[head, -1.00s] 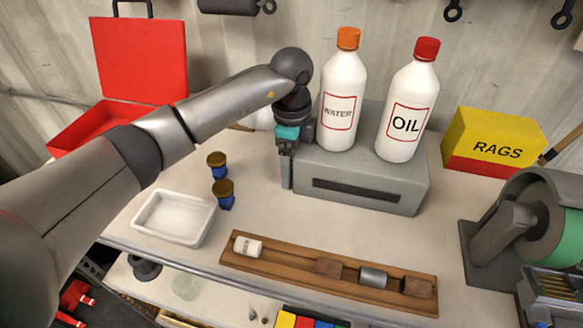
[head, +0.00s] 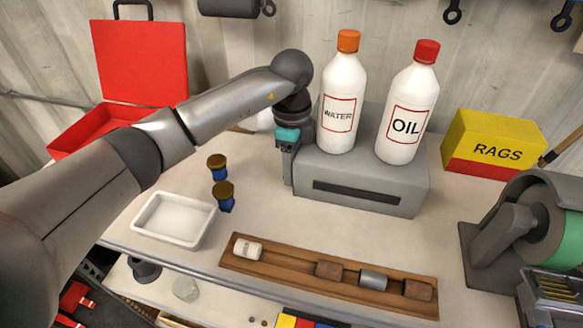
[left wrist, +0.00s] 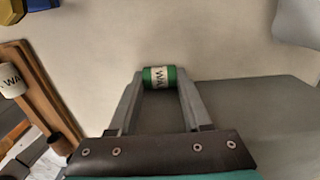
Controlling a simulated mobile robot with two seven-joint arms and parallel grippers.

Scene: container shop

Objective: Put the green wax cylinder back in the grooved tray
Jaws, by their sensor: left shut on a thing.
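The green wax cylinder (left wrist: 160,77), with a white label band, is between the two fingers of my left gripper (left wrist: 158,84) in the left wrist view. The gripper is shut on it. In the head view my left gripper (head: 287,170) points down at the left end of the grey box, and the cylinder is hidden there. The grooved tray (head: 300,277) is a long brown wooden piece at the front of the bench. It holds a white cylinder (head: 248,249), a grey metal cylinder (head: 373,279) and two brown ones, with a bare stretch of groove right of the white one. My right gripper is not in view.
A white dish (head: 173,219) and two blue pieces with brown tops (head: 224,195) stand left. A grinder (head: 530,225) is at right.

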